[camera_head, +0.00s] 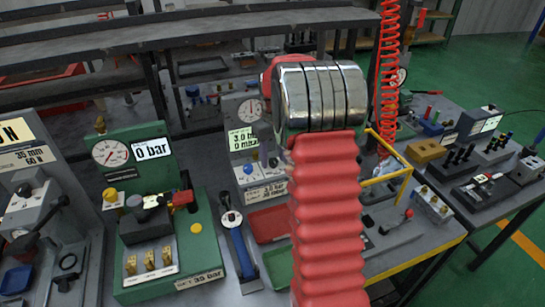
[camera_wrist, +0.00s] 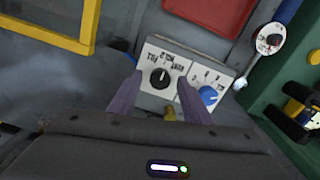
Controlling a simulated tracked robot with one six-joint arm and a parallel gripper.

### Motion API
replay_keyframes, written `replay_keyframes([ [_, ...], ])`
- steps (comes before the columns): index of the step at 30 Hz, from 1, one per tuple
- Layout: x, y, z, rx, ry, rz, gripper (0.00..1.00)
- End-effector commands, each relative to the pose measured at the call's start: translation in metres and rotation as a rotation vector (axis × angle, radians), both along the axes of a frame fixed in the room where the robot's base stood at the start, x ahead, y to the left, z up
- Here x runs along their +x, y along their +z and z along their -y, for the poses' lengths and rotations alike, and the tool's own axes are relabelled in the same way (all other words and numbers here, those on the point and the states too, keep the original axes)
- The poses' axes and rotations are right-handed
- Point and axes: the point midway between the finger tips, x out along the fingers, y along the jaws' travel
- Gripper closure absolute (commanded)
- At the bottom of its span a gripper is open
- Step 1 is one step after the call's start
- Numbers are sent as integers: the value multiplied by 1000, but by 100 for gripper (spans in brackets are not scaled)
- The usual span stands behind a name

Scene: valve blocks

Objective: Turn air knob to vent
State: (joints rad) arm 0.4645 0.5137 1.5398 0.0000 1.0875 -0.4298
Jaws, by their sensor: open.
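The black air knob (camera_wrist: 160,78) sits on a white labelled panel (camera_wrist: 150,58) in the wrist view. Its white pointer mark points roughly up in the picture, toward the middle label; the labels are upside down and hard to read. My gripper (camera_wrist: 158,80) is open, with one purple finger on each side of the black knob, apart from each other. I cannot tell whether they touch the knob. A blue knob (camera_wrist: 208,95) is just right of the right finger.
A green block with a gauge (camera_head: 145,220) stands left in the head view. A red tray (camera_head: 268,222) and a yellow frame (camera_head: 388,178) are close to my arm. A red coiled hose (camera_head: 388,70) hangs behind. A dark shelf rail (camera_head: 200,35) crosses the back.

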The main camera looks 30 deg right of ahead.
Motion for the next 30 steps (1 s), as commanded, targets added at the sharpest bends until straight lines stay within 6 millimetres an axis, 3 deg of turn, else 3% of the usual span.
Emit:
replay_keyframes([
  [3,0,0,0,0,0,0,56],
  [20,0,0,0,0,0,0,95],
  [30,0,0,-2,2,-30,-1,96],
])
